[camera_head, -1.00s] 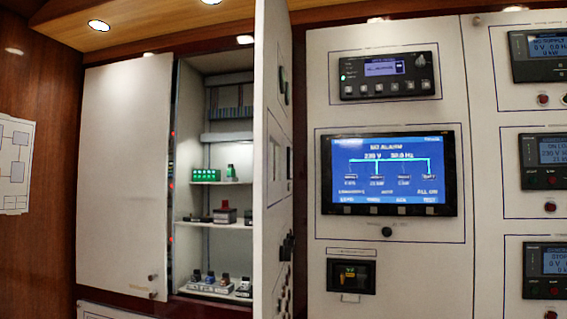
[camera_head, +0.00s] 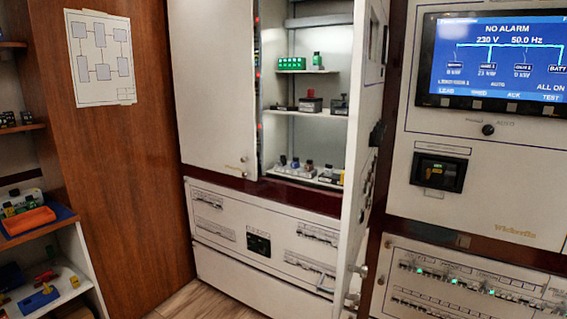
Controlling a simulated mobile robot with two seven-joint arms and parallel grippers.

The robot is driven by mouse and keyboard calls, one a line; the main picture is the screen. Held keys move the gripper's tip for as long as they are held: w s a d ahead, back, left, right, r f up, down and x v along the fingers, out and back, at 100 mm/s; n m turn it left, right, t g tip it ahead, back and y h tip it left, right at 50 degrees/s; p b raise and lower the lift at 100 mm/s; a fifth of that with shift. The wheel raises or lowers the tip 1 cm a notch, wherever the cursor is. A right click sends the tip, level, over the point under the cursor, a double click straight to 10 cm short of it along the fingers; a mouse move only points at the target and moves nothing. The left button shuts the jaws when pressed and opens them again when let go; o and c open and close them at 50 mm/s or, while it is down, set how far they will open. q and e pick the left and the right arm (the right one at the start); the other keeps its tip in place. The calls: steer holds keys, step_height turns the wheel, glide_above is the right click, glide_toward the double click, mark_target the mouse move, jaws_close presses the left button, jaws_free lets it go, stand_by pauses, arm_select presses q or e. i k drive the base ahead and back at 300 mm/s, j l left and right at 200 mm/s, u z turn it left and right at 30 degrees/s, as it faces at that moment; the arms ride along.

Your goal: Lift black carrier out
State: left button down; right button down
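Several small dark items sit on the middle shelf of the open cabinet (camera_head: 318,150). One is a low, flat black piece (camera_head: 281,108) at the left. Beside it is a dark block with a red top (camera_head: 311,104). A black upright item (camera_head: 340,105) stands at the right. They are too small to tell which is the black carrier. Neither of my grippers shows.
The cabinet's right door (camera_head: 358,160) stands open, edge toward me; the left door (camera_head: 218,90) covers the left side. Side shelves (camera_head: 65,245) at left hold an orange item (camera_head: 30,221) and several tools. Floor (camera_head: 195,300) shows at the bottom.

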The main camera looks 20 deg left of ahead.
mark_target(282, 161)
steer(key=i+j+u, duration=0.6)
steer(key=i+u, duration=0.8)
steer(key=i+l, duration=0.05)
steer(key=i, duration=0.05)
